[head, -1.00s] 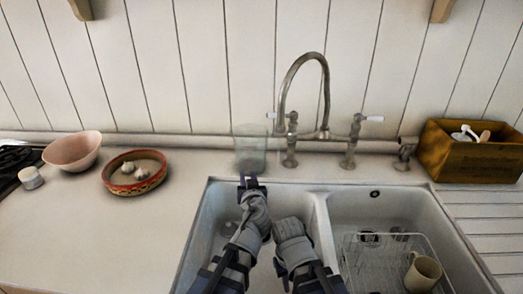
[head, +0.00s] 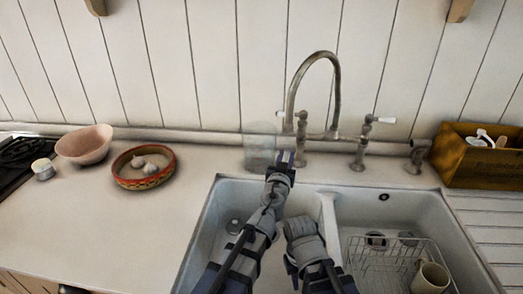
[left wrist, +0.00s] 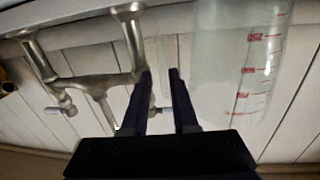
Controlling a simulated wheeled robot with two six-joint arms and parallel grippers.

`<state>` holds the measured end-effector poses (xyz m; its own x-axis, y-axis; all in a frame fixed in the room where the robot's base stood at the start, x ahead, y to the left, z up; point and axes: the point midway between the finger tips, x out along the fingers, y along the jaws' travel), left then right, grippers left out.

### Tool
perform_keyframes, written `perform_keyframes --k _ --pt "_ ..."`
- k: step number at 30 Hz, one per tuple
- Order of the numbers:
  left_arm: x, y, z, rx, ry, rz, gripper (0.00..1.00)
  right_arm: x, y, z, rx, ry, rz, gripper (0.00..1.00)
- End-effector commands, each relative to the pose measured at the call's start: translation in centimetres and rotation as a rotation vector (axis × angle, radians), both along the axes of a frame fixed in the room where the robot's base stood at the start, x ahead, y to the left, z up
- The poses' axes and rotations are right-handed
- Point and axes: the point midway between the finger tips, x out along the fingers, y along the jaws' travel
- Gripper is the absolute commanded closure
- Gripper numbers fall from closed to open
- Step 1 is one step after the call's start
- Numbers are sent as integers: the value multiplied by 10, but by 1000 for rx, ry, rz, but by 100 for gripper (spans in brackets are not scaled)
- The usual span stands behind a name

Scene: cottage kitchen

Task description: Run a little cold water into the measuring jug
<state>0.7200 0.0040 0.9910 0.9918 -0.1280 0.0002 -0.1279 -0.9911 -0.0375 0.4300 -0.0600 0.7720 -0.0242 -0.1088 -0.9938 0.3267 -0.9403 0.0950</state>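The clear measuring jug (head: 260,146) stands on the counter behind the sink, left of the tap. Its red markings show upside down on the jug (left wrist: 240,65) in the left wrist view. The bridge tap (head: 335,90) has a curved spout and two white-tipped levers. My left gripper (head: 286,158) is just right of the jug, in front of the tap's left pillar. In the left wrist view its fingers (left wrist: 160,75) are apart with nothing held, the tap to one side and the jug to the other. My right gripper (head: 301,228) is low over the sink; its fingers are hidden.
The double white sink (head: 210,225) has a wire rack (head: 375,262) and a cream mug (head: 432,278) in its right basin. A wooden box (head: 480,160) stands at the right. A patterned dish (head: 145,183) and a pink bowl (head: 85,145) are on the left counter.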

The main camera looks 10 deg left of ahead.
Motion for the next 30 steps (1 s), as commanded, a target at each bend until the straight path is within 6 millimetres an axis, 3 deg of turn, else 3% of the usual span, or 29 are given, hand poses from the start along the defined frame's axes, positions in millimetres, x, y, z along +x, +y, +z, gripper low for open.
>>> perform_keyframes --k 12,19,26,30 --pt "51 -3 -5 0 0 1 73 0 0 -5 0 0 0 76" --pt "50 -3 -5 0 0 0 73 0 0 -5 0 0 0 76" --pt "50 -3 -5 0 0 1 98 0 0 -5 0 0 0 76" --pt "50 -3 -5 0 0 1 100 0 0 -5 0 0 0 76"
